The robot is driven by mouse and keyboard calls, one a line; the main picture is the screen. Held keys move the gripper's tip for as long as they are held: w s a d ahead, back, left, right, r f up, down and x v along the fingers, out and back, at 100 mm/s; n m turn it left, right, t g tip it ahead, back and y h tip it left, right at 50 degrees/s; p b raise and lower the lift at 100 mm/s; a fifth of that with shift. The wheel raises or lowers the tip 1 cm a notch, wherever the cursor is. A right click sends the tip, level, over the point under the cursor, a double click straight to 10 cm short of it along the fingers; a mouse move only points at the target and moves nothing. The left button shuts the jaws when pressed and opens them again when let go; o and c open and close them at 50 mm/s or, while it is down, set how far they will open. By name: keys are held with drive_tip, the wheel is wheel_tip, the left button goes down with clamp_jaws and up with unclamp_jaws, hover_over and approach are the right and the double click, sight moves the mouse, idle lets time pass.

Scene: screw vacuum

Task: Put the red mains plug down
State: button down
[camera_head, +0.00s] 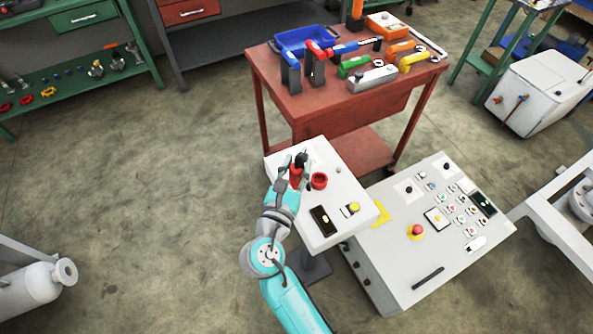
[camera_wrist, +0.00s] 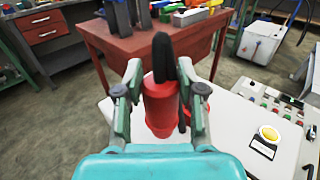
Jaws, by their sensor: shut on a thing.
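The red mains plug (camera_wrist: 161,104) with a thick black cable end is between the two fingers of my gripper (camera_wrist: 160,107) in the wrist view. My gripper is shut on it. In the head view, the plug (camera_head: 296,174) shows in my gripper (camera_head: 293,172) over the far left part of the white panel box (camera_head: 340,197). A red round socket (camera_head: 319,181) is on that box just right of the plug. I cannot tell whether the plug touches the box top.
A yellow button (camera_head: 352,208) and a black switch plate (camera_head: 323,220) are on the near part of the box. A control console (camera_head: 437,262) with a red stop button (camera_head: 417,230) stands at right. A red tool table (camera_head: 345,115) stands behind.

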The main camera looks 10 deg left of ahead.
drive_tip(key=shift+f, duration=0.95)
drive_tip(key=shift+f, duration=0.2)
drive_tip(key=c, duration=0.7)
unclamp_jaws()
drive_tip(key=shift+r, duration=0.1)
drive_tip(key=shift+s+r, duration=0.1)
drive_tip(key=s+a, duration=0.2)
drive_tip(key=s, duration=0.9)
drive_tip(key=shift+s, duration=0.3)
drive_tip(key=shift+a, duration=0.15)
